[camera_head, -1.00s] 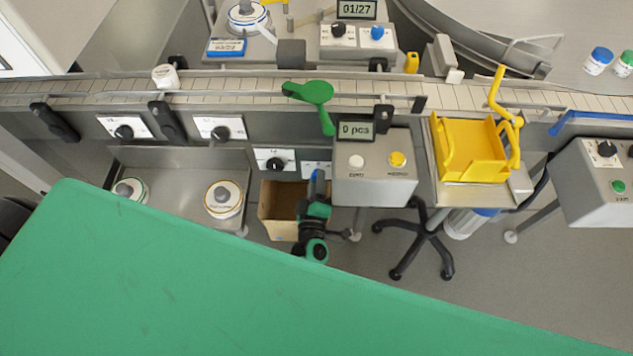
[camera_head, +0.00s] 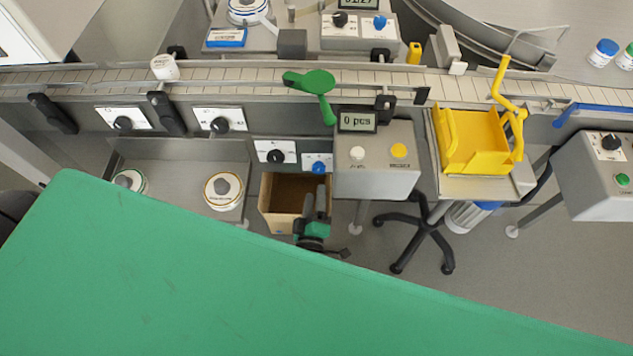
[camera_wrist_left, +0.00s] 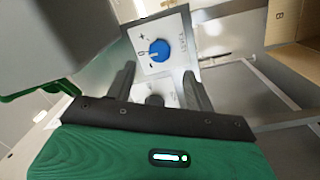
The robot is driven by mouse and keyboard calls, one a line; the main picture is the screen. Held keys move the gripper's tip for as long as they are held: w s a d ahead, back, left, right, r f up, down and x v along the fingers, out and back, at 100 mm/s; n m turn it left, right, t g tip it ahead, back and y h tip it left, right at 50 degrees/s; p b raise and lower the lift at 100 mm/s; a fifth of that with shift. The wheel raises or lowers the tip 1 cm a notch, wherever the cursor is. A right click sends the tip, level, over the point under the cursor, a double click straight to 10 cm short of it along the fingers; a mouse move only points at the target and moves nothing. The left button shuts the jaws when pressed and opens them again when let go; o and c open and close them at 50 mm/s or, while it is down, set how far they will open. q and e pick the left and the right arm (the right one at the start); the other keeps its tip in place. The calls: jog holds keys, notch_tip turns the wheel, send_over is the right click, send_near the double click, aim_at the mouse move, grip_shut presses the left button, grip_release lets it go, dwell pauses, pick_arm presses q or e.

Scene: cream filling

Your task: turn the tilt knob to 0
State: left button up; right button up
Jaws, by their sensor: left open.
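A blue knob (camera_head: 319,165) sits on a small white plate at the right end of the lower front panel, beside the grey counter box. It shows larger in the left wrist view (camera_wrist_left: 159,50), with plus, 0 and minus marks around it. Its label is too small to read surely, and its pointer direction is unclear. My left gripper (camera_head: 316,197) is open and empty below this knob, over the cardboard box. In the left wrist view its two fingers (camera_wrist_left: 158,78) stand apart, short of the blue knob. My right gripper is not in view.
A black knob (camera_head: 276,156) sits left of the blue one. The cardboard box (camera_head: 282,200) stands below the panel. The grey counter box (camera_head: 375,178) is close on the right, under the conveyor (camera_head: 225,80) with a green paddle (camera_head: 311,82).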

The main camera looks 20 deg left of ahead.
pick_arm(q)
jog(key=v, duration=0.7)
jog(key=shift+b, duration=0.35)
